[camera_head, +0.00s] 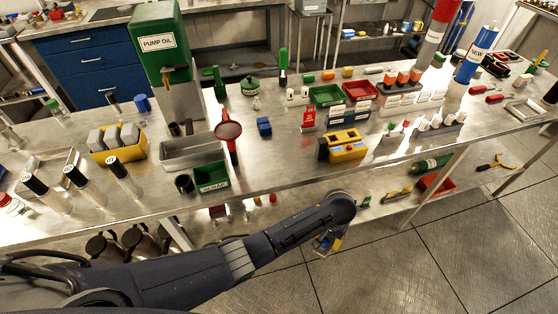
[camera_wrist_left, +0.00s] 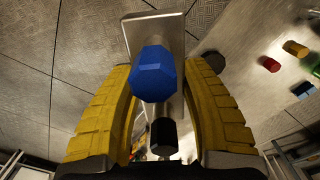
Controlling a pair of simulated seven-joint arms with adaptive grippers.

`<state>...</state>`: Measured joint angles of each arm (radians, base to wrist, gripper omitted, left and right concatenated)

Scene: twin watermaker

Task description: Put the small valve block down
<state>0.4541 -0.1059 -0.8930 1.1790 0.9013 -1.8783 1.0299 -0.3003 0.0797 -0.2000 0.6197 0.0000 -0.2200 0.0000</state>
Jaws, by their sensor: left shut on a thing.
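My left gripper (camera_head: 328,241) is low in front of the bench, past its front edge, over the floor. In the left wrist view its yellow fingers (camera_wrist_left: 160,70) are shut on the small valve block (camera_wrist_left: 152,22), a flat metal piece with a blue faceted knob (camera_wrist_left: 153,75) and a black-ended stub (camera_wrist_left: 163,133). In the head view the block is mostly hidden by my wrist. My right gripper is in neither view.
The metal bench (camera_head: 280,165) is crowded: a yellow box (camera_head: 343,147), a green scrap bin (camera_head: 212,178), a grey tray (camera_head: 192,150) and a pump oil tank (camera_head: 157,45). A lower shelf holds a red tray (camera_head: 437,184). Tiled floor (camera_head: 375,265) is open.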

